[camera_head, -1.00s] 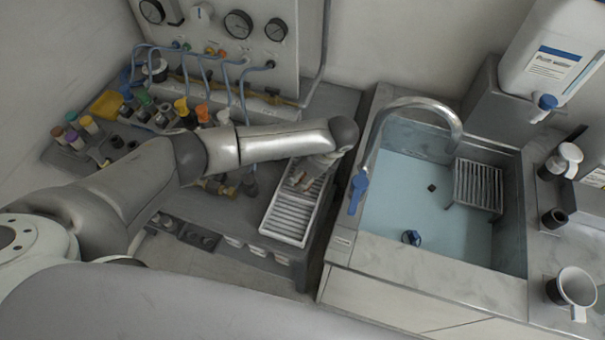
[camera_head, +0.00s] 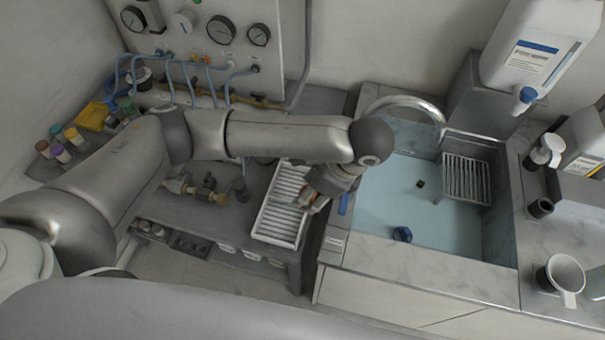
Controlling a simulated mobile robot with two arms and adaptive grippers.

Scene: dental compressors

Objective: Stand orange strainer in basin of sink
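The sink basin (camera_head: 382,215) is on the right, with a pale blue floor. A dark blue object (camera_head: 402,234) and a small dark piece (camera_head: 420,183) lie in it, and a slatted rack (camera_head: 466,180) stands at its back right. My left gripper (camera_head: 310,202) points down over the right side of a white ribbed tray, left of the sink. A small reddish patch shows at its fingers; I cannot tell whether it is part of the gripper or something held. I cannot clearly make out an orange strainer. My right gripper is not in view.
The curved faucet (camera_head: 405,103) arches over the basin's back left. The white ribbed tray (camera_head: 281,204) lies on the grey bench. A yellow tray (camera_head: 92,116) and several coloured-cap jars stand left.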

